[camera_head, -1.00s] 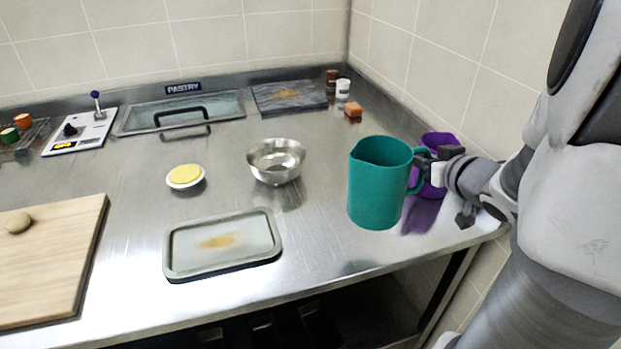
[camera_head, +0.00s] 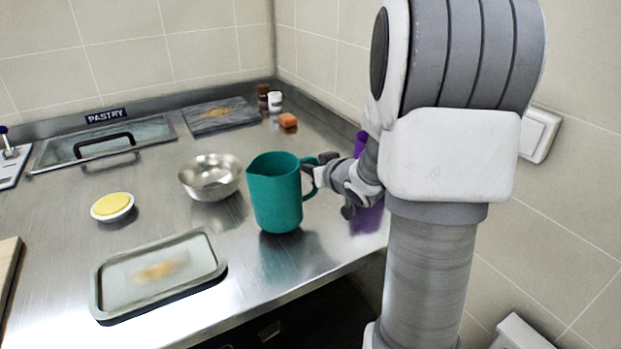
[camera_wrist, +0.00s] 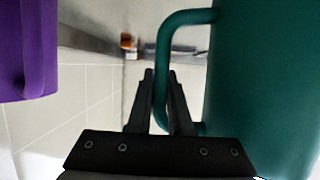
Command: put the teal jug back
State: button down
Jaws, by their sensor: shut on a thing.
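The teal jug (camera_head: 275,196) is upright over the steel counter, just right of the metal bowl, its handle towards the right. My gripper (camera_head: 318,170) is shut on the jug's handle from the right. In the wrist view the two fingers (camera_wrist: 161,78) straddle the handle bar, with the teal jug's body (camera_wrist: 262,85) filling the right side. A faint reflection lies below the jug, and it looks slightly clear of the counter, but I cannot tell the gap.
A purple jug (camera_head: 367,215) stands behind my arm, mostly hidden; it also shows in the wrist view (camera_wrist: 28,50). The counter's front edge is close.

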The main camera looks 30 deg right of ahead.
jog(key=shift+f, duration=1.05)
jog(key=shift+f+b, duration=0.2)
jog(key=shift+b, duration=0.15)
jog(key=c, duration=0.8)
grip_release()
jog(key=shift+c, duration=0.2)
jog(key=p+v, duration=0.3)
jog(key=v, duration=0.9)
